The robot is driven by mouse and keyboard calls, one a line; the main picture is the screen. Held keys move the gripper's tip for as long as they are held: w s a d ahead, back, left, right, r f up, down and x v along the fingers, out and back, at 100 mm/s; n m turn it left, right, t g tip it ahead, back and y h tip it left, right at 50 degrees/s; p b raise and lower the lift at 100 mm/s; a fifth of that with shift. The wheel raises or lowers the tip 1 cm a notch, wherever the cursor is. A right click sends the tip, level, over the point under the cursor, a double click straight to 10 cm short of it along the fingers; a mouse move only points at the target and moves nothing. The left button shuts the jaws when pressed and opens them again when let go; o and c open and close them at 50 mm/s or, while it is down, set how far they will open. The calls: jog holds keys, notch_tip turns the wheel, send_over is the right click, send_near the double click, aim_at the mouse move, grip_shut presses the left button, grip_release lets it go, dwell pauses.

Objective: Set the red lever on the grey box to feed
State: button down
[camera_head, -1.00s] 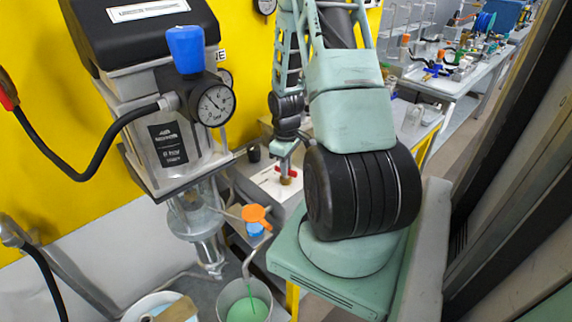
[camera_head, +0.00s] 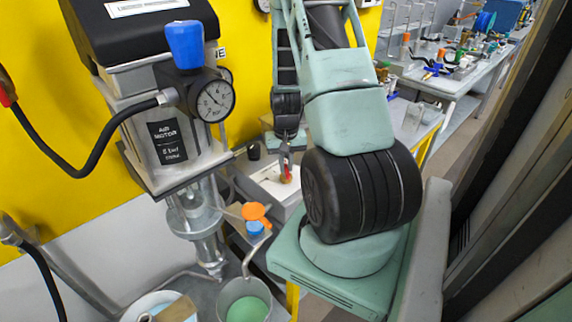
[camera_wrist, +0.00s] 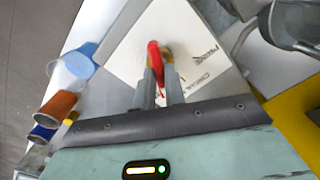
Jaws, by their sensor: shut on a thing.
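In the head view my gripper (camera_head: 286,170) reaches down onto the red lever (camera_head: 287,174) on the grey box (camera_head: 262,193). The fingers hide part of the lever, so its exact pointing is hard to tell.
The air motor (camera_head: 175,140) with its gauge and blue knob stands to the left.

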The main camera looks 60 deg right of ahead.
aim_at(286, 167)
jog(key=shift+m, duration=1.1)
jog(key=c, duration=1.5)
grip_release()
jog(key=shift+o, duration=0.2)
jog(key=shift+r, duration=0.15)
notch_tip(286, 167, up, 17)
jog(key=b, duration=0.1)
